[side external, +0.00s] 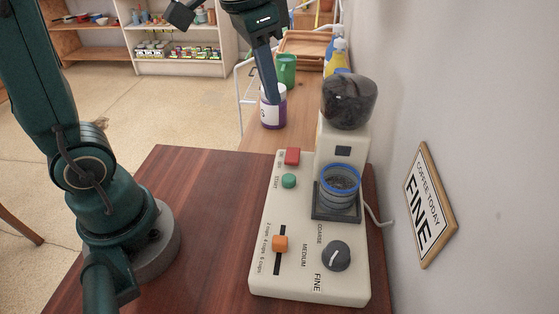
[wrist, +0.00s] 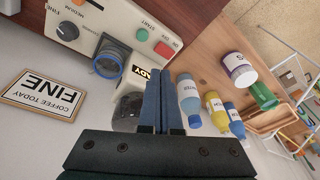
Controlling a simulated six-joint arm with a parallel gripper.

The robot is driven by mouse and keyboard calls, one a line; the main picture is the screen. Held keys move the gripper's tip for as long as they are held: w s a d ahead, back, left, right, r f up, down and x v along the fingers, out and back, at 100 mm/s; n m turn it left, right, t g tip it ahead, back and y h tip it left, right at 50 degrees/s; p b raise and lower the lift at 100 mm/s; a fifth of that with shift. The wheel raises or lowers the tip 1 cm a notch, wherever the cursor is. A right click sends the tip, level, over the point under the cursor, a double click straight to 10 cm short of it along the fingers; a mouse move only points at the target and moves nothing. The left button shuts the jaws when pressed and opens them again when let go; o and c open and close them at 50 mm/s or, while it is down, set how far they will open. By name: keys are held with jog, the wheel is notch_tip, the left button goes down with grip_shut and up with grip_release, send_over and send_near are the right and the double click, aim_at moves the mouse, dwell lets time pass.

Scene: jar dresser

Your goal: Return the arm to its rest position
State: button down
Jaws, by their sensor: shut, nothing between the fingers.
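My gripper (side external: 271,97) hangs from the top of the side view with its blue fingers pointing down. In the wrist view the two fingers (wrist: 163,78) lie together, shut, with nothing between them. In the side view the fingers overlap a white and purple jar (side external: 273,113), but in the wrist view that jar (wrist: 239,70) stands well apart from them. A cream coffee grinder (side external: 277,208) stands on the dark wooden table (side external: 190,190). A blue-rimmed cup (side external: 340,190) with dark contents sits on its black pad.
The grinder has a dark hopper (side external: 348,101), an orange slider (side external: 280,243) and a black knob (side external: 336,256). A green mug (side external: 286,68), several bottles (side external: 338,58) and a wooden tray (side external: 303,47) stand behind it. A framed sign (side external: 430,205) reading FINE hangs on the right wall.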

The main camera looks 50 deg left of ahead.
jog(key=s+f+n+t, duration=0.2)
jog(key=s+f+t, duration=0.1)
jog(key=s, duration=0.7)
jog(key=shift+d+f+n, duration=0.2)
jog(key=shift+f+n, duration=0.2)
jog(key=shift+f, duration=0.25)
